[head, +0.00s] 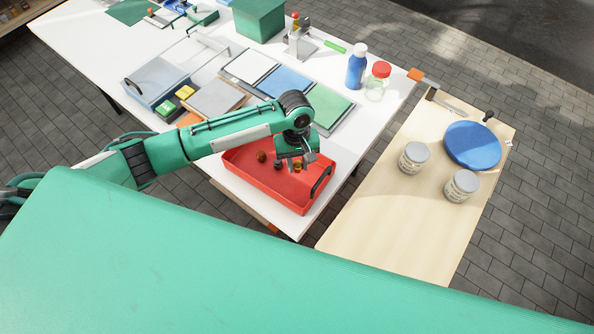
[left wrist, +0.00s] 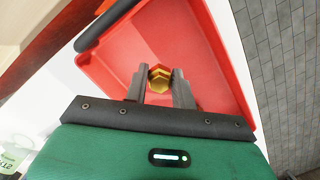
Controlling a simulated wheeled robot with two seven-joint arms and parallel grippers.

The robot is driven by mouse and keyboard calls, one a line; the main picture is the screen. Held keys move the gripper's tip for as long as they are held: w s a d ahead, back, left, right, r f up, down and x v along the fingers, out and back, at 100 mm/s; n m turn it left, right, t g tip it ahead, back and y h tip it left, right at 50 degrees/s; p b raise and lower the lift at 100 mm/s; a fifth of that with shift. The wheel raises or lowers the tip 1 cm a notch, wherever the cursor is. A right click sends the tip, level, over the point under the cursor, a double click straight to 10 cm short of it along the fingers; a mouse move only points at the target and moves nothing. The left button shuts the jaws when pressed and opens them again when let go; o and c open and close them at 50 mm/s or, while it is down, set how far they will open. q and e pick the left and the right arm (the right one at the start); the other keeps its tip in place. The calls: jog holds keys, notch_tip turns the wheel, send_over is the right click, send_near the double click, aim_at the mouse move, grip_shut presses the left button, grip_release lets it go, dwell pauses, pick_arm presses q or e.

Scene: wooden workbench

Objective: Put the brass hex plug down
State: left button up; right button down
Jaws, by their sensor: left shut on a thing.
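The brass hex plug (left wrist: 159,76) shows gold and six-sided between the fingertips of my left gripper (left wrist: 160,72) in the left wrist view. The gripper is shut on it. In the head view my left gripper (head: 292,165) points down over the inside of the red tray (head: 244,179), and the plug (head: 298,168) shows small at its fingers. The red tray floor (left wrist: 204,45) lies behind the plug in the wrist view. I cannot tell whether the plug touches the floor. My right gripper is not in view.
A small brown thing (head: 261,156) lies in the tray, left of the gripper. The tray has a dark handle (head: 320,181) and raised walls. Coloured panels (head: 287,83) lie behind it. Jars (head: 414,157) and a blue disc (head: 472,145) stand on the wooden bench at right.

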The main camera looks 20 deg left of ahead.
aim_at(298, 180)
pick_arm(q)
jog(key=shift+f+p, duration=0.3)
jog(key=shift+f, duration=2.7)
jog(key=o, duration=1)
jog(key=shift+f, duration=0.1)
jog(key=r, duration=0.4)
jog(key=w+r+b, duration=0.1)
jog(key=r, duration=0.3)
jog(key=a+r, duration=0.1)
jog(key=r, duration=0.3)
jog(key=shift+w+r, duration=0.1)
jog(key=shift+w, duration=0.15)
jog(key=shift+d, duration=0.1)
